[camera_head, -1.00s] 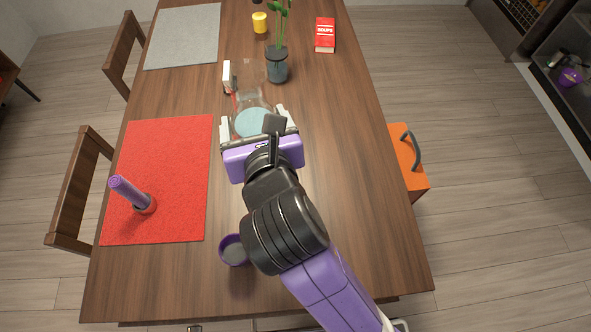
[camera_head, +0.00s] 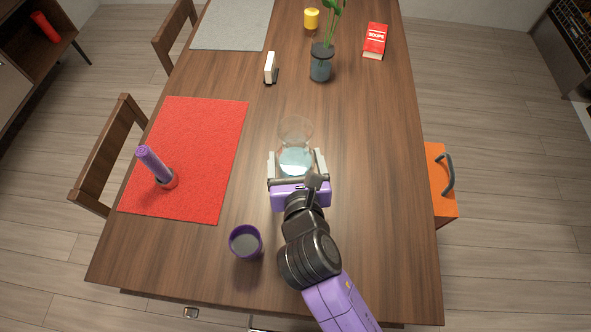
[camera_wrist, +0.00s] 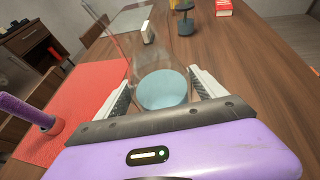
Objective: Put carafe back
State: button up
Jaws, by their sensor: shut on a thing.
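The carafe (camera_head: 295,134) is clear glass with a pale blue content or base in its lower part. It stands over the middle of the wooden table, and it also shows in the wrist view (camera_wrist: 163,88). My gripper (camera_head: 297,164) has a finger on either side of the carafe's lower body and is shut on it. In the wrist view the two ridged fingers (camera_wrist: 163,95) flank the blue part. I cannot tell whether the carafe touches the table.
A red mat (camera_head: 207,140) with a purple upright object (camera_head: 152,162) lies left. A purple cup (camera_head: 245,241) stands near the front. A plant vase (camera_head: 321,66), white block (camera_head: 270,67), yellow cup (camera_head: 311,19) and red box (camera_head: 375,42) are farther back. The table's right side is clear.

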jog(key=shift+f+b, duration=0.45)
jog(key=shift+f, duration=1.95)
jog(key=shift+f, duration=0.15)
jog(key=o, duration=2)
jog(key=shift+f, duration=0.15)
jog(key=shift+o, duration=0.2)
jog(key=shift+s+r, duration=0.2)
jog(key=shift+r, duration=0.05)
jog(key=v, duration=1.1)
jog(key=shift+s, duration=0.25)
jog(key=shift+d+r, duration=0.1)
jog(key=shift+d, duration=0.05)
